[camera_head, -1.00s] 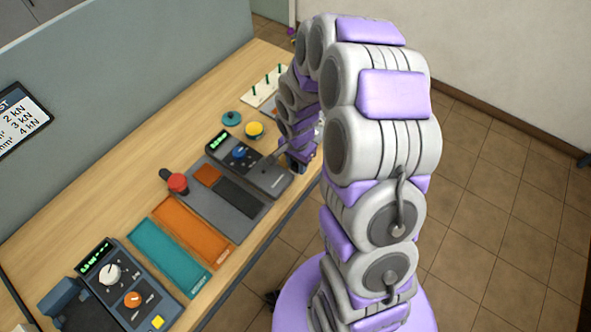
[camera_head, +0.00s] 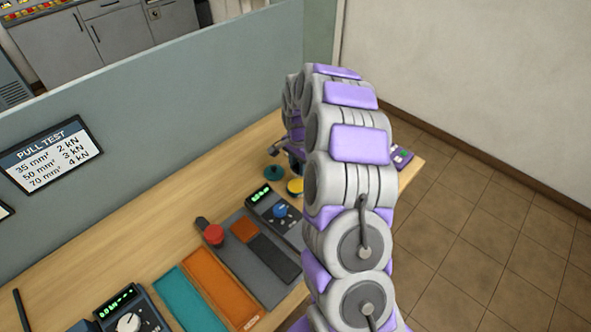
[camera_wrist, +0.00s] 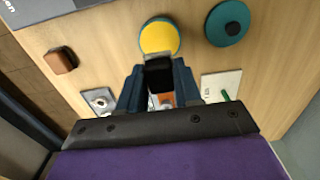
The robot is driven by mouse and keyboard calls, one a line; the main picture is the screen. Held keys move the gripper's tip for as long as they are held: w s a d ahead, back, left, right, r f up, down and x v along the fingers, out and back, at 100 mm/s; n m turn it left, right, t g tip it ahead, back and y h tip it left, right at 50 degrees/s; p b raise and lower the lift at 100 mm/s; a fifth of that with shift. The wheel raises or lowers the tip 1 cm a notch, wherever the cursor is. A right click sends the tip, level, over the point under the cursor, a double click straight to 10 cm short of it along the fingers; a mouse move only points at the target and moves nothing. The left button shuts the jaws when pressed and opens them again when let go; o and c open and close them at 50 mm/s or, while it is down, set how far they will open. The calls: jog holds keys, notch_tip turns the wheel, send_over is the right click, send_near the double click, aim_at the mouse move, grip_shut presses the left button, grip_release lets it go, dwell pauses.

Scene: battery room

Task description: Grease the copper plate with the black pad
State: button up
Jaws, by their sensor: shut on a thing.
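My gripper (camera_wrist: 158,92) is shut on a small black block, which looks like the black pad (camera_wrist: 158,76), between its dark fingers. An open round tin with yellow content (camera_wrist: 160,37) sits just beyond the fingers; it also shows in the head view (camera_head: 295,187). A small orange-copper patch (camera_wrist: 167,100), possibly the copper plate, shows between the fingers, mostly hidden by them. I cannot tell whether the pad touches it. In the head view my arm hides most of my gripper.
A teal lid (camera_wrist: 228,23) lies beside the tin. A brown block (camera_wrist: 61,60), a metal plate with a hole (camera_wrist: 100,101) and a white board with a green peg (camera_wrist: 222,88) lie around. A dark meter (camera_head: 275,212) and a red-knobbed tool (camera_head: 213,234) stand nearby. A partition borders the table.

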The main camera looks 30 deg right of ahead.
aim_at(297, 185)
jog(key=shift+a+f, duration=0.35)
jog(key=shift+f, duration=0.25)
notch_tip(297, 185, down, 3)
jog(key=shift+a+f+b, duration=0.1)
jog(key=shift+f+b, duration=0.05)
jog(key=shift+b, duration=0.7)
jog(key=shift+d+f, duration=0.3)
jog(key=shift+f, duration=0.3)
jog(key=shift+a, duration=0.25)
jog(key=shift+d, duration=0.15)
jog(key=shift+f, duration=0.45)
dwell(0.6)
jog(key=shift+r, duration=0.15)
jog(key=shift+r+p, duration=1.25)
jog(key=shift+r, duration=2.15)
